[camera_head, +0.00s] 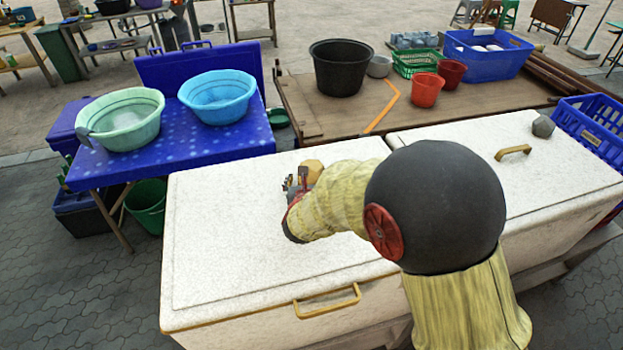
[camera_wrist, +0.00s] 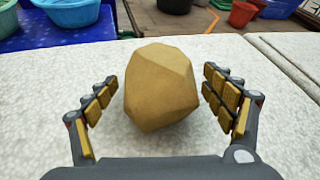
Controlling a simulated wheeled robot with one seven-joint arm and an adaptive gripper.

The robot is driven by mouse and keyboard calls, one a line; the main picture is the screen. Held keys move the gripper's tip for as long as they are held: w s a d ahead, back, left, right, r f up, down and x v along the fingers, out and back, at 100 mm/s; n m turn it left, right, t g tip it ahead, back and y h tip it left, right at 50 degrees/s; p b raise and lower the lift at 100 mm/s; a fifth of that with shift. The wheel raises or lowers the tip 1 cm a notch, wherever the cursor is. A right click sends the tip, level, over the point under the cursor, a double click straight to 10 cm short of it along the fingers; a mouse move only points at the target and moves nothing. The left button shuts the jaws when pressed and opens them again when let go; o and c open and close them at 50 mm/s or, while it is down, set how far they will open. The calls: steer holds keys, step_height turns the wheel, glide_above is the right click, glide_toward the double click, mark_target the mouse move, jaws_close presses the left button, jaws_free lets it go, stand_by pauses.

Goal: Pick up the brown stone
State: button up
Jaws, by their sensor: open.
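The brown stone (camera_wrist: 158,88) is a faceted, yellowish-brown lump resting on the white lid. In the wrist view it sits between the two padded fingers of my open gripper (camera_wrist: 160,100), with a gap on each side. In the head view the stone (camera_head: 312,170) shows just beyond my gripper (camera_head: 297,182), partly hidden by it. The stone's underside is hard to see.
The white chest lid (camera_head: 225,245) is otherwise clear around the stone. A grey stone (camera_head: 543,126) lies on the right-hand white lid (camera_head: 575,170). A blue table (camera_head: 170,165) with basins stands at left. A wooden table (camera_head: 320,118) with buckets stands behind.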

steer(key=shift+w+f, duration=0.1)
steer(key=shift+w, duration=0.3)
steer(key=shift+c, duration=0.6)
steer(key=c, duration=2)
jaws_close()
steer(key=shift+r, duration=0.25)
